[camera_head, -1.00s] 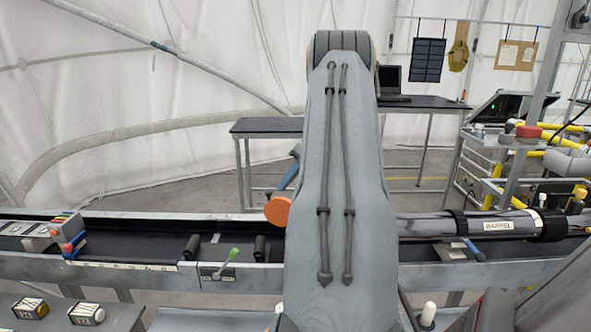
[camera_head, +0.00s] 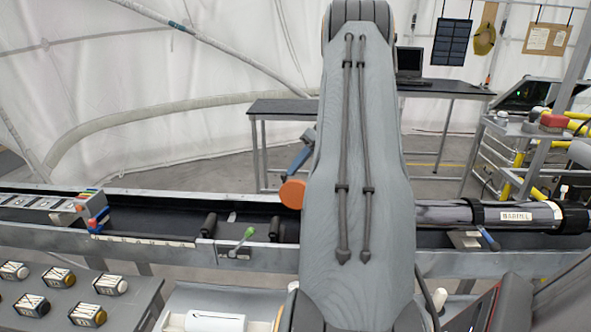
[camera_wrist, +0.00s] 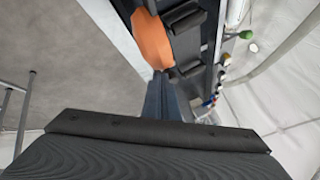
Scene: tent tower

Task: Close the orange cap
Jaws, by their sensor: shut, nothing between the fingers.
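The orange cap (camera_head: 292,193) stands above the dark trough, just left of my arm in the head view, and shows its round face. In the wrist view the orange cap (camera_wrist: 152,42) is at the top, beyond my gripper (camera_wrist: 160,78). My gripper is shut and empty, with its blue-grey fingers close to the cap; I cannot tell whether they touch it. In the head view my arm hides most of the gripper. The grey tube labelled BARREL (camera_head: 515,215) lies along the trough to the right; its near-cap end is hidden behind my arm.
Black rollers (camera_head: 209,225) and a green-knobbed lever (camera_head: 242,242) are on the trough left of the cap. A block with coloured parts (camera_head: 92,211) sits further left. Several labelled items lie on the grey tray (camera_head: 60,270). A black table (camera_head: 285,108) stands behind.

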